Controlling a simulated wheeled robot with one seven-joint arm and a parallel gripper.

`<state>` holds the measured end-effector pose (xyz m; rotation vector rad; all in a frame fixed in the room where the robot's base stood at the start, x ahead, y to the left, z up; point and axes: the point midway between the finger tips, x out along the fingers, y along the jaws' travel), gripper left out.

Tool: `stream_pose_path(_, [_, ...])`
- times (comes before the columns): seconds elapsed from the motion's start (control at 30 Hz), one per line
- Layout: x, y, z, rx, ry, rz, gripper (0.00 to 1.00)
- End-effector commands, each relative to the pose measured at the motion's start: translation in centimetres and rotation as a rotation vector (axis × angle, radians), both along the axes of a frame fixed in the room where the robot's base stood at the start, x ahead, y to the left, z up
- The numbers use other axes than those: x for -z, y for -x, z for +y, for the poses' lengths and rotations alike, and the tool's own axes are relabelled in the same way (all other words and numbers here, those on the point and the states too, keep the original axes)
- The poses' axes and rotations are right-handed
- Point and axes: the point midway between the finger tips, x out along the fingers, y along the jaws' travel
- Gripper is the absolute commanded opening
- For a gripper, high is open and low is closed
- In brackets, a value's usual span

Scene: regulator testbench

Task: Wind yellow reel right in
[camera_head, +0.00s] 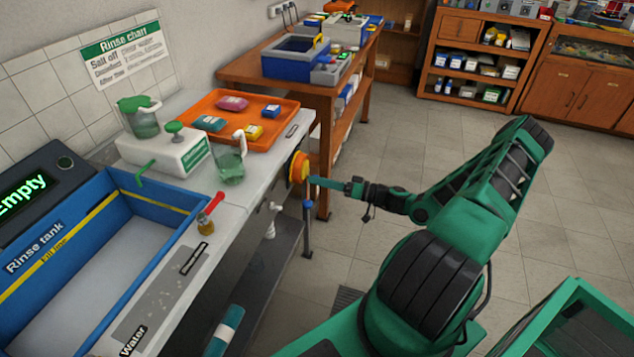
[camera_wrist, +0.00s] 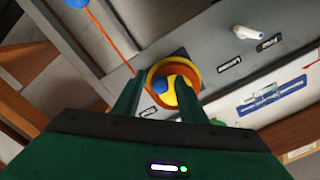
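The yellow reel (camera_head: 297,168) is mounted on the front face of the bench, at its far right end in the head view. In the wrist view the reel (camera_wrist: 172,97) shows an orange-brown rim, a yellow face and a blue part at its left. An orange cord (camera_wrist: 112,38) runs from it to a blue object (camera_wrist: 76,3) at the top edge. My gripper (camera_head: 316,182) is close in front of the reel. In the wrist view its two green fingers (camera_wrist: 160,92) are apart, with the reel showing between and beyond their tips. Contact cannot be told.
Labels and a white tap-like part (camera_wrist: 246,32) are beside the reel on the bench front. On the bench are an orange tray (camera_head: 262,101), a green-tinted jug (camera_head: 230,166) and a blue rinse tank (camera_head: 150,205). Open tiled floor lies to the right.

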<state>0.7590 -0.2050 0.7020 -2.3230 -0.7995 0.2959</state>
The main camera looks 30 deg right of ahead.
Motion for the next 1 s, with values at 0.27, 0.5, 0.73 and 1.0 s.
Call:
stream_pose_path(0.27, [-0.01,-0.6,0.46,0.0,0.0,0.0,0.38])
stream_pose_path(0.5, [-0.01,-0.57,0.42,0.001,0.0,0.001,0.12])
stream_pose_path(0.73, [0.03,-0.56,0.4,0.001,0.0,0.001,0.0])
stream_pose_path(1.0, [0.07,-0.54,0.38,0.001,-0.003,0.005,0.0])
